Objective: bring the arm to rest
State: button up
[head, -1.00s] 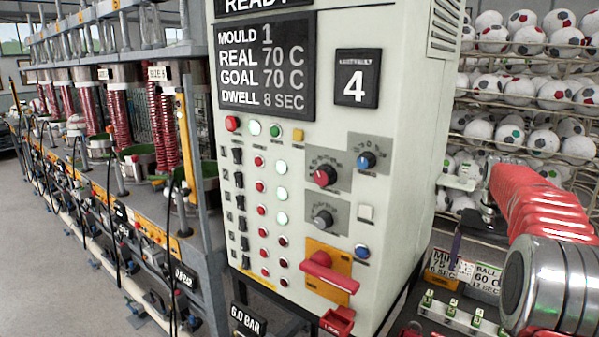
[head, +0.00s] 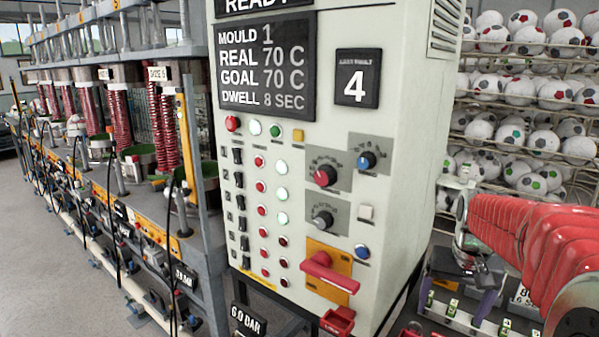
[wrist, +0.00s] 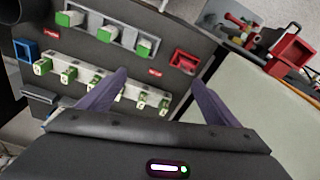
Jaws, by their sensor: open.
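My arm, with its ribbed red sleeve (head: 535,235), reaches in from the right edge of the head view. My gripper (head: 458,290) hangs at its end, pointing down, to the right of the white control cabinet (head: 395,180). The gap between fingers and panel is hard to judge.
The cabinet's red lever (head: 328,272) sticks out near the arm. Wire racks of footballs (head: 535,95) stand behind. A row of presses with red springs (head: 118,120) runs along the left. A red bracket (wrist: 290,58) is at the wrist view's right. Grey floor is open at far left.

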jog(key=s+a+r+n+t, duration=0.2)
jog(key=s+a+n+t, duration=0.2)
jog(key=s+a, duration=1.3)
jog(key=shift+s+y, duration=0.3)
jog(key=shift+s, duration=0.9)
